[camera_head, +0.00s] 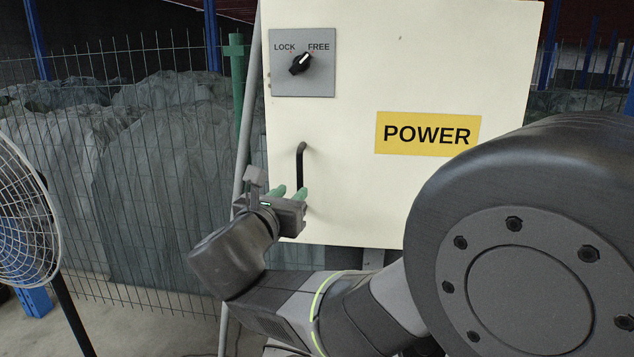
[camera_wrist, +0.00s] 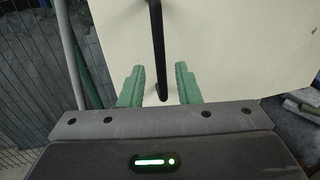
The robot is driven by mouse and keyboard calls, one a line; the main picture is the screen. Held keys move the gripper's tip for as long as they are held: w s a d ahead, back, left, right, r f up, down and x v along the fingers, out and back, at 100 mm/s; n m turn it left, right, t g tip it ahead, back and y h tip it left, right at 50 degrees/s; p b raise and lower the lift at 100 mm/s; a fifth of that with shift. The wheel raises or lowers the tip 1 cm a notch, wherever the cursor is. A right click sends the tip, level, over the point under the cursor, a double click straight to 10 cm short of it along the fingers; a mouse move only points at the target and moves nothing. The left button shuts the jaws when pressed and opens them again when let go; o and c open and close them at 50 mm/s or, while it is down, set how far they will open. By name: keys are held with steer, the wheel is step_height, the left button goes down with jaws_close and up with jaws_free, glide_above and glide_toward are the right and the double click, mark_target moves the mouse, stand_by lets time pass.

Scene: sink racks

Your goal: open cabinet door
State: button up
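The cream cabinet door (camera_head: 345,205) fills the middle of the head view and looks shut. A black bar handle (camera_head: 300,165) stands upright near its left edge. A black knob (camera_head: 301,63) on a grey plate above has its white mark toward FREE. My gripper (camera_head: 289,192) is at the lower part of the handle. In the wrist view my gripper's green fingers (camera_wrist: 157,84) are apart, with the handle (camera_wrist: 159,50) between them and a gap on each side. The cabinet door (camera_wrist: 215,45) is just behind the fingertips.
A yellow POWER label (camera_head: 428,133) is on the door. A grey slanted pole (camera_head: 244,105) and a wire fence (camera_head: 150,150) stand left of the cabinet. A fan (camera_head: 25,215) is at the far left.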

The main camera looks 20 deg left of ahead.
mark_target(299, 185)
steer(key=shift+w+a+p, duration=0.1)
steer(key=shift+w+p, duration=0.35)
steer(key=shift+w, duration=2.4)
jaws_close()
